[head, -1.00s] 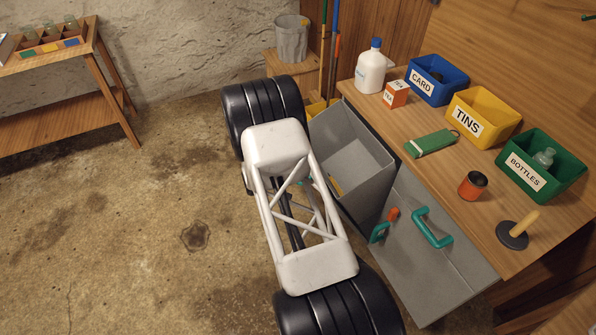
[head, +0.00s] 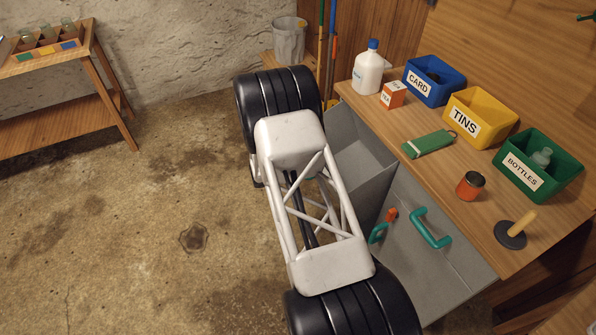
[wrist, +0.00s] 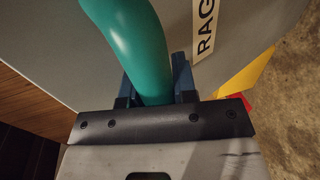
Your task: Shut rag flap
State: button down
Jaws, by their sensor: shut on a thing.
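The rag flap (head: 362,165) is a grey tilt-out bin under the bench. In the head view it stands partly open, leaning out to the left, with its inside showing from above. In the wrist view its grey front (wrist: 60,45) carries a label reading RAG (wrist: 205,22). My gripper (wrist: 156,88) is shut on the flap's teal handle (wrist: 138,45), which runs between the dark blue fingers. In the head view my arm hides the gripper and the flap's front.
A grey panel with a teal handle (head: 430,228) is right of the flap; a teal and orange part (head: 383,226) sits at its left edge. The bench top (head: 420,175) holds bins, a jug, a box and a tin. The floor to the left is clear.

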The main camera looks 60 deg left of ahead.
jog(key=w+r+g, duration=0.2)
jog(key=w, duration=0.8)
jog(key=w+r+g, duration=0.2)
jog(key=w+r, duration=0.1)
jog(key=w, duration=0.7)
jog(key=shift+w+r, duration=0.35)
jog(key=shift+w, duration=0.05)
jog(key=c, duration=1.2)
grip_release()
jog(key=shift+w, duration=0.1)
jog(key=shift+r, duration=0.1)
jog(key=v, duration=0.7)
jog(key=shift+s+r, duration=0.25)
jog(key=shift+s, duration=0.05)
jog(key=shift+w+d+r, duration=0.1)
